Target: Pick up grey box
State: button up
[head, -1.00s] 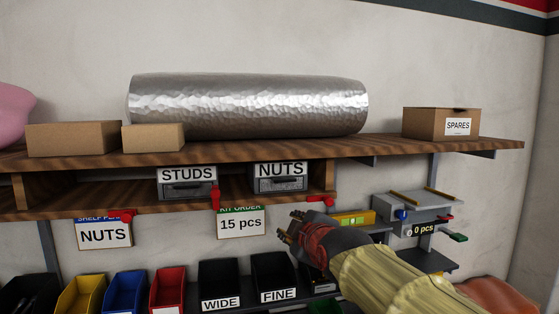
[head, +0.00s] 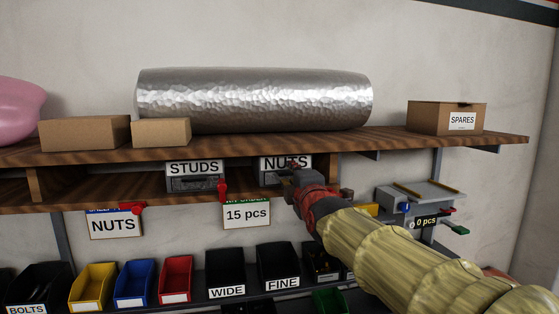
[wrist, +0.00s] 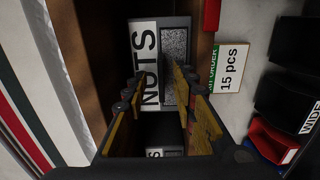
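Two grey boxes stand on the lower wooden shelf, and I cannot tell from the task which is meant. The NUTS grey box (head: 268,178) is partly hidden behind my gripper (head: 289,181). In the wrist view this NUTS box (wrist: 175,58) is straight ahead, turned on its side in the picture. My gripper (wrist: 160,97) is open, with its fingers spread in front of the box and nothing visible held. The STUDS grey box (head: 195,183) stands to the left on the same shelf. A bit of another white label shows low between the fingers in the wrist view.
The upper shelf (head: 300,147) lies close above the boxes, carrying a silver roll (head: 255,100) and cardboard boxes. Red clips and a "15 pcs" sign (head: 246,215) hang at the lower shelf's front edge. Several coloured bins stand below. A grey vise-like fixture (head: 420,197) is at right.

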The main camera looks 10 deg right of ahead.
jog(key=shift+w+f, duration=0.15)
jog(key=shift+w, duration=0.8)
jog(key=shift+s, duration=0.1)
grip_shut()
dwell(0.4)
